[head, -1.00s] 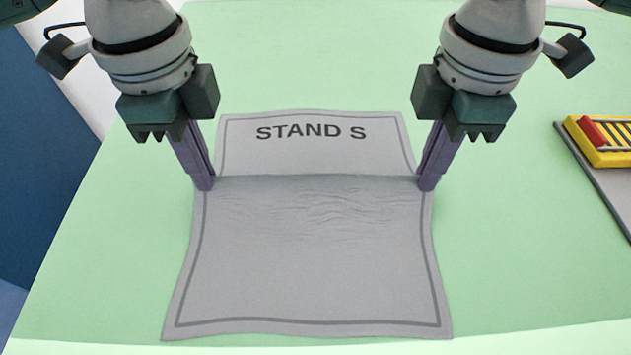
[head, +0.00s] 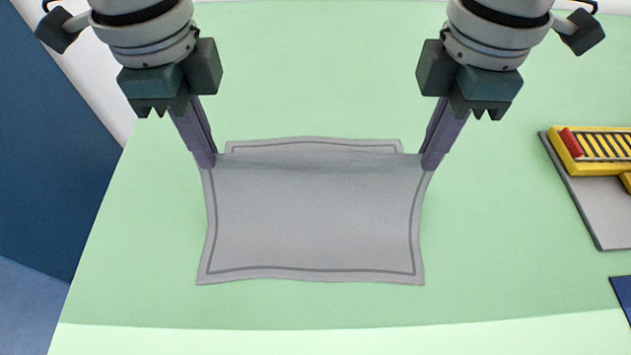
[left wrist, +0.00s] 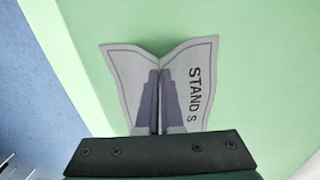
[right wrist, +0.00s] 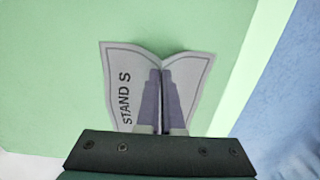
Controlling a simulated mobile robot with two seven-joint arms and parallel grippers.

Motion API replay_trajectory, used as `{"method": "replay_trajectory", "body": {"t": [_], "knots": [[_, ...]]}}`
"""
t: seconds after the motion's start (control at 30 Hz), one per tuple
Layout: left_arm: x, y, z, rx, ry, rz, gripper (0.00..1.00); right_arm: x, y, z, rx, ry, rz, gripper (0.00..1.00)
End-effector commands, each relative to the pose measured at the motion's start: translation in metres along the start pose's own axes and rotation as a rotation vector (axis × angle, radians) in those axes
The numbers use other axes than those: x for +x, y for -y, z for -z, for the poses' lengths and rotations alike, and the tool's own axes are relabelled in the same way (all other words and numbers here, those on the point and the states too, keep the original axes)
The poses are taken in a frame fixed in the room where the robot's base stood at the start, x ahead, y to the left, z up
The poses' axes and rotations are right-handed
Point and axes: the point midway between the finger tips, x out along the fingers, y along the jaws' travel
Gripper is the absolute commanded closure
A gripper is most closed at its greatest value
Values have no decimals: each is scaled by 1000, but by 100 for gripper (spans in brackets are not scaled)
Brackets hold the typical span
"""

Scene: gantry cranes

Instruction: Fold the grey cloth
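The grey cloth (head: 312,220) has a dark border line and is raised in a ridge across its middle. Its near half slopes down toward the table's front; a strip of the far half shows behind the ridge. My left gripper (head: 207,163) is shut on the ridge's left end, and my right gripper (head: 430,165) on its right end. The lettering "STAND S" is hidden in the head view. It shows on the cloth in the left wrist view (left wrist: 195,95) and the right wrist view (right wrist: 125,98), where the cloth spreads to both sides of closed fingers.
A yellow slatted piece with a red part (head: 590,146) lies on a grey board (head: 600,215) at the right. A dark blue item (head: 622,292) shows at the right edge. The green table (head: 500,240) is clear around the cloth.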

Motion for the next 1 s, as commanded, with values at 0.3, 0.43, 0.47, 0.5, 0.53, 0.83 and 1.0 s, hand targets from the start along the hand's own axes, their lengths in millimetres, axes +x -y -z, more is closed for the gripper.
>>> {"method": "replay_trajectory", "body": {"t": [0.3, 0.43, 0.47, 0.5, 0.53, 0.83, 1.0], "knots": [[-77, 0, 1, 0, -2, 0, 100, -76, 0, 1, 0, 0, 0, 100], [-103, 0, 1, 0, -2, 0, 100, -102, 0, 1, 0, -1, 1, 100], [-108, 0, 1, 0, -2, 0, 100, -108, 0, 1, 0, -1, 1, 100], [-115, 0, 2, 0, -2, 0, 100, -114, 0, 1, 0, -1, 1, 100], [-119, 0, 2, 0, -1, 0, 100, -118, 0, 1, 0, 0, 0, 100], [-131, 0, 2, 0, -1, 0, 100, -130, 0, 1, 0, 0, 0, 100], [-130, 0, 2, 0, -1, 0, 100, -129, 0, 1, 0, 0, 0, 100]]}}
